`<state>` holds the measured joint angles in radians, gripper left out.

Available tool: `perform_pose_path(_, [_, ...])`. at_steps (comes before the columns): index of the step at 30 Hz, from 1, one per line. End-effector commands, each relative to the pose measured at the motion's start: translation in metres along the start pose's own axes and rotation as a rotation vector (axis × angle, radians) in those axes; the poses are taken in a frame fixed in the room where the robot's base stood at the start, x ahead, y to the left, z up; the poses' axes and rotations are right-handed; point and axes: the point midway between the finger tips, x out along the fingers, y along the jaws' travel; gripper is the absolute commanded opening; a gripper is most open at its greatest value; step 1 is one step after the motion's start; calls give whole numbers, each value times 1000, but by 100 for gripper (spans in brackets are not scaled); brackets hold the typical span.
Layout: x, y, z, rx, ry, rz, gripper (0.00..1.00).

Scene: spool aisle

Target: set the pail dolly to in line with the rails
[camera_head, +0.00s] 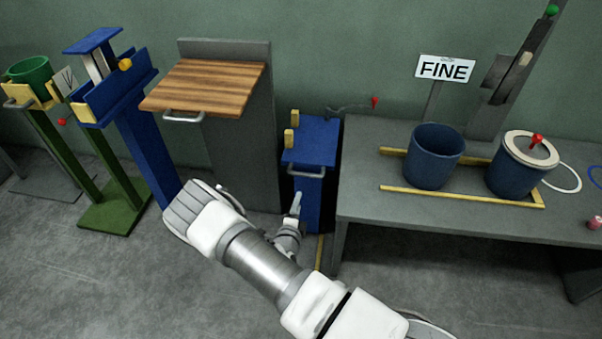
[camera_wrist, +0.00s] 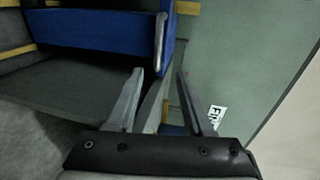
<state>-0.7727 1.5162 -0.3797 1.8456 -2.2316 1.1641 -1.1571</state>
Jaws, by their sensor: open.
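The likely pail dolly is a blue stand (camera_head: 312,133) with yellow blocks on its top and a metal handle (camera_head: 306,173) on its front. It stands just left of the grey bench. In the wrist view the blue body (camera_wrist: 100,30) and its handle (camera_wrist: 160,42) are close ahead. My gripper (camera_head: 297,203) is open, just below the handle in the head view. In the wrist view, the handle's lower end lies between and beyond the fingertips (camera_wrist: 160,73); I cannot tell contact. Yellow rails (camera_head: 450,197) lie on the bench top.
The grey bench (camera_head: 390,215) carries a blue pail (camera_head: 433,160) and a lidded blue pail (camera_head: 510,178) by the rails. Left stand a wood-topped grey stand (camera_head: 210,85), a tall blue stand (camera_head: 145,140) and a green stand (camera_head: 110,212). Front floor (camera_head: 100,290) is clear.

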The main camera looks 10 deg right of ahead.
Motion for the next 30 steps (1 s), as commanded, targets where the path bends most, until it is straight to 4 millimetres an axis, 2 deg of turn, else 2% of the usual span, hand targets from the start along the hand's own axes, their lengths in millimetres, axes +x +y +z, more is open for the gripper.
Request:
perform_pose_path(4, [7,6,2,-18,-12,3,52])
perform_pose_path(8, [27,6,1,-14,-10,1,52])
perform_pose_path(24, [142,8,1,-12,-9,2,52])
perform_pose_path(30, [166,6,2,-14,-9,2,52])
